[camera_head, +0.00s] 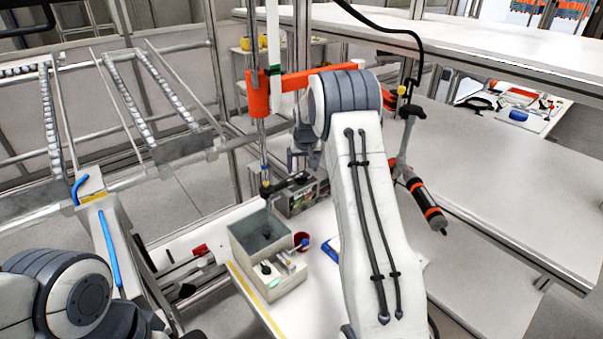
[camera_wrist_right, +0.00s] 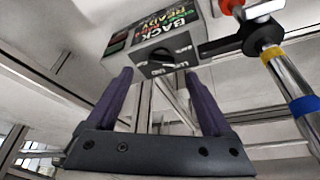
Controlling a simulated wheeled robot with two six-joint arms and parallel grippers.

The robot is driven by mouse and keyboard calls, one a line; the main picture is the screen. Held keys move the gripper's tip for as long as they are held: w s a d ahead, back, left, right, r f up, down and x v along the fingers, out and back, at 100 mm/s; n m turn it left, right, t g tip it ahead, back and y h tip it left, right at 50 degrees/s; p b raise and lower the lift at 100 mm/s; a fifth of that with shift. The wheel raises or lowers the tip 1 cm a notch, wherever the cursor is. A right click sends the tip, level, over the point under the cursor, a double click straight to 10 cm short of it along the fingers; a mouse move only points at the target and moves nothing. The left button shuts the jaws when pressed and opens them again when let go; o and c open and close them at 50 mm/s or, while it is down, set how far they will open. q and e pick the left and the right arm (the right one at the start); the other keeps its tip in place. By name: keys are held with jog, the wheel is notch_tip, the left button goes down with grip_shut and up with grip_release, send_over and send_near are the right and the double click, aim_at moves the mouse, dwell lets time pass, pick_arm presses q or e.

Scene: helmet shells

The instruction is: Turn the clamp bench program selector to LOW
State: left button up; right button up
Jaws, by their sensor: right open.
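The clamp bench control box (camera_head: 302,198) stands on the white bench, partly hidden behind my right arm. In the right wrist view the box (camera_wrist_right: 187,28) shows a side with large "BACK" and "READY" lettering and a grey face with a dark round selector knob (camera_wrist_right: 161,57). Small labels surround the knob, too small to read surely, and its pointing direction is unclear. My right gripper (camera_wrist_right: 158,76) is open and empty, its two dark purple fingers aimed at the knob, apparently apart from it. It also shows in the head view (camera_head: 301,160), above the box. My left gripper is out of view.
A black handle (camera_wrist_right: 228,46) and post stand right of the knob.

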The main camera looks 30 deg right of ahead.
aim_at(301, 178)
jog(key=shift+p+x, duration=0.5)
jog(key=shift+x, duration=2.1)
jog(key=shift+a, duration=0.1)
grip_shut()
